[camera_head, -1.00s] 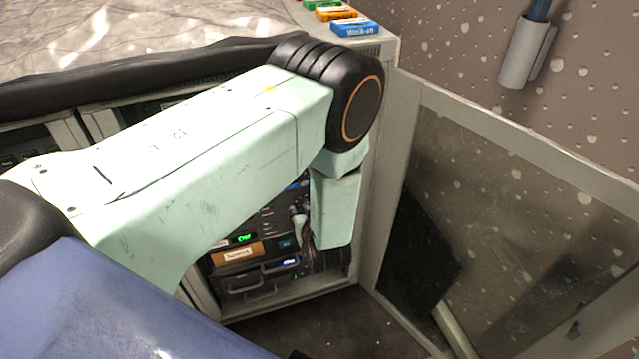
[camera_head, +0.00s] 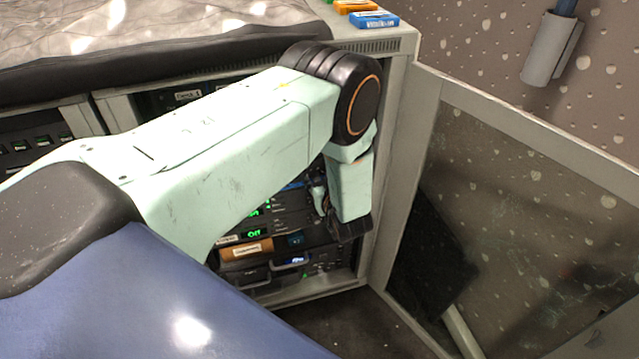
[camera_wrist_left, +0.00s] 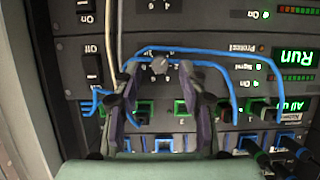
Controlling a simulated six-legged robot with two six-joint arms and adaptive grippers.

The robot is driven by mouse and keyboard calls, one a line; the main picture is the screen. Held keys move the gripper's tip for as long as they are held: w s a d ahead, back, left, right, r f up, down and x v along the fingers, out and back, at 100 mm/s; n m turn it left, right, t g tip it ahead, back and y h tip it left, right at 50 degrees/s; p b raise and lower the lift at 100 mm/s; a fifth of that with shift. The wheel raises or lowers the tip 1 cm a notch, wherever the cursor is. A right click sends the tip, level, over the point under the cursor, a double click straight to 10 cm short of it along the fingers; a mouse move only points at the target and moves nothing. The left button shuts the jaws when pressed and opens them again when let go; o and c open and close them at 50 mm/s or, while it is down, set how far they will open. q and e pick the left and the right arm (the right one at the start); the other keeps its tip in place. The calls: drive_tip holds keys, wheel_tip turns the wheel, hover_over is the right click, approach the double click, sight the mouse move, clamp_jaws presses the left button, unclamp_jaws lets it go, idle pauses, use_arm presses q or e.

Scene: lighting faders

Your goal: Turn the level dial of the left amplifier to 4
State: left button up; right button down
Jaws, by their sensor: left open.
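In the left wrist view, which looks upside down, a small grey dial (camera_wrist_left: 160,65) with a ring of numbers sits on a dark amplifier panel (camera_wrist_left: 215,48). Its pointer setting is too small to read. My left gripper (camera_wrist_left: 157,72) is open, its two dark fingers pointing at the panel with the dial between the tips. I cannot tell whether either finger touches it. In the head view my left gripper (camera_head: 318,194) is small and partly hidden by my arm in front of the rack. The dial cannot be made out there. My right gripper is not in view.
Blue cables (camera_wrist_left: 232,85) loop across the panel around the dial, close to the fingers. A rocker switch (camera_wrist_left: 92,70) sits to the left and a green "Run" display (camera_wrist_left: 292,57) to the right. An open glass door (camera_head: 520,220) stands right of the rack.

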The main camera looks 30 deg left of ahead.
use_arm(q)
drive_tip(key=shift+w+a+f, duration=0.15)
drive_tip(key=shift+w+a, duration=0.15)
drive_tip(key=shift+a, duration=0.05)
clamp_jaws()
idle(0.3)
